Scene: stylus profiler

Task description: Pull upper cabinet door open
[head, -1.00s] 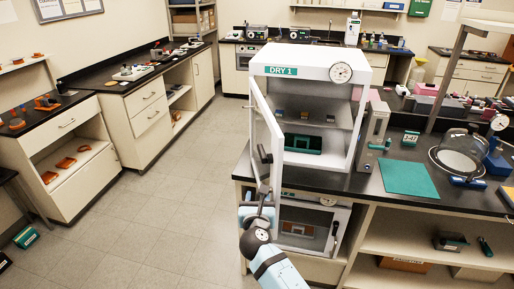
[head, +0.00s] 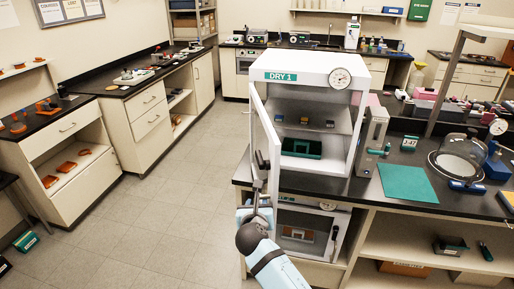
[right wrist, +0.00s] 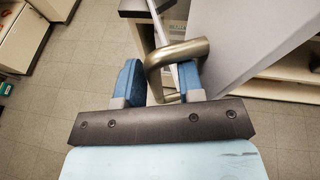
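The upper cabinet (head: 312,62), white and labelled DRY 1, stands on the bench near the middle of the head view. Its door (head: 268,122) is swung out to the left, and the shelves inside show. My right gripper (head: 259,184) is at the door's handle, low near the free edge. In the right wrist view its blue fingers (right wrist: 162,82) stand on either side of the curved metal handle (right wrist: 176,52), with the bar between them. My left gripper is not in view.
A lower cabinet (head: 313,207) sits under the upper one. A grey instrument (head: 371,140) and a green mat (head: 407,182) are right of it on the black bench. Open floor (head: 175,200) lies left of the door, up to the left-hand counters.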

